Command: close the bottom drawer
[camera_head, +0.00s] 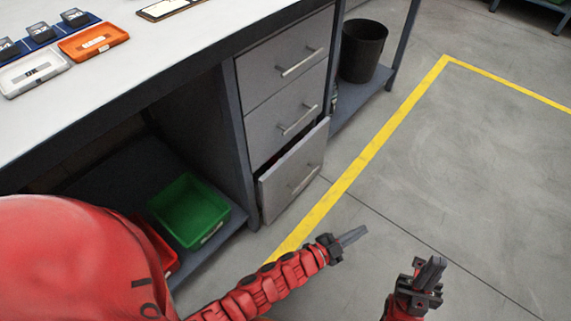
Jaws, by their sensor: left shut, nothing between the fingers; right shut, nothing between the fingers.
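The bottom drawer (291,176) is the lowest of three grey drawers under the bench. It stands partly pulled out, with a dark gap along its top edge and a bar handle on its front. The middle drawer (284,114) and the top drawer (283,62) look shut. My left gripper (358,234) is shut and empty, in front of the bottom drawer and to its lower right, apart from it. My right gripper (434,264) is shut and empty, further right over the floor. What lies inside the drawer is mostly hidden.
A green bin (190,212) and a red bin (160,250) sit on the low shelf left of the drawers. A dark bucket (362,50) stands behind right. The white benchtop (150,62) holds trays. Floor beyond the yellow line (375,145) is clear.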

